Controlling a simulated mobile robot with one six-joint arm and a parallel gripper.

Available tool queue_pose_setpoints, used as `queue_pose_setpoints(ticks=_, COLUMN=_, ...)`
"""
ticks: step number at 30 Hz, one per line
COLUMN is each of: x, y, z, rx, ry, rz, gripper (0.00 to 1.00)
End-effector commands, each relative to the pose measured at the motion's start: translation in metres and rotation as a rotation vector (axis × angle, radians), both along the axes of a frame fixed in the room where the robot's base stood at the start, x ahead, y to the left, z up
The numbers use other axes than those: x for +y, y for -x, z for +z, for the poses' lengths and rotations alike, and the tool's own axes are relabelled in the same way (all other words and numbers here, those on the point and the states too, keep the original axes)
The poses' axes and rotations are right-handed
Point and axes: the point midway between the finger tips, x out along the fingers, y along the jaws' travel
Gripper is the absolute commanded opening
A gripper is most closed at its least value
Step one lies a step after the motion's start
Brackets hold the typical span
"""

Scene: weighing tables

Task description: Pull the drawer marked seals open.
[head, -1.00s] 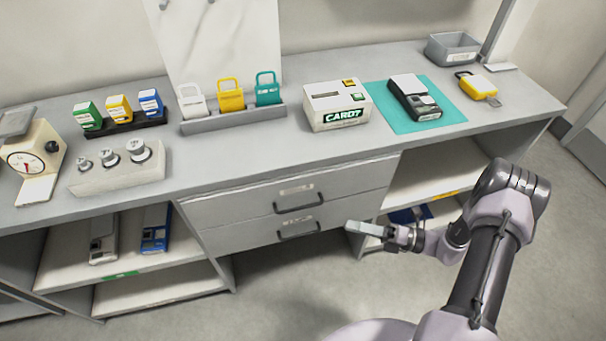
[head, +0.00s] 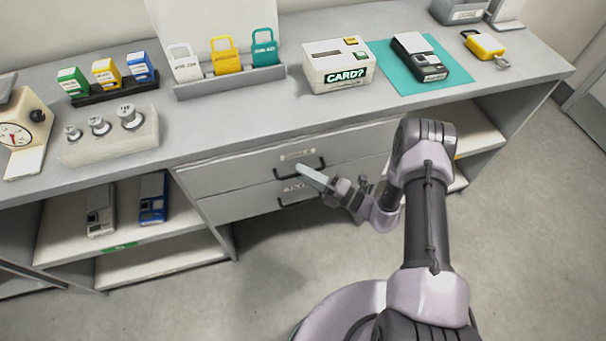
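Two closed drawers sit under the counter, one above the other. The upper drawer (head: 228,174) has a dark bar handle (head: 284,174) and a pale label (head: 297,155) above it. The lower drawer (head: 228,206) has a similar handle (head: 284,203) and a label (head: 294,187). The label words are too small to read, so I cannot tell which one is marked seals. My gripper (head: 303,171) is in front of the upper drawer, its tip overlapping that handle's right part. I cannot tell whether it touches the handle, or whether its fingers are apart.
On the counter stand a card box (head: 338,68), a dark device on a teal mat (head: 391,83), a yellow padlock (head: 484,44), a rack of padlocks (head: 230,82), weights in a block (head: 110,145) and a dial scale (head: 18,133). Open shelves flank the drawers. The floor in front is clear.

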Motion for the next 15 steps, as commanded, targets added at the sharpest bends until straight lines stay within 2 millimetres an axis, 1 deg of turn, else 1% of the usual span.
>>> queue_pose_setpoints(ticks=3, x=0.0044, y=-0.0027, z=0.0010, rx=-0.001, ry=0.000, rz=-0.001, gripper=0.33)
queue_pose_setpoints(ticks=10, x=0.0050, y=-0.0029, z=0.0014, rx=-0.001, ry=0.000, rz=-0.001, gripper=0.33)
queue_pose_setpoints(ticks=11, x=0.0049, y=-0.0029, z=0.0014, rx=-0.001, ry=0.000, rz=-0.001, gripper=0.29)
queue_pose_setpoints(ticks=15, x=0.0048, y=-0.0028, z=0.0013, rx=-0.001, ry=0.000, rz=0.000, gripper=0.01)
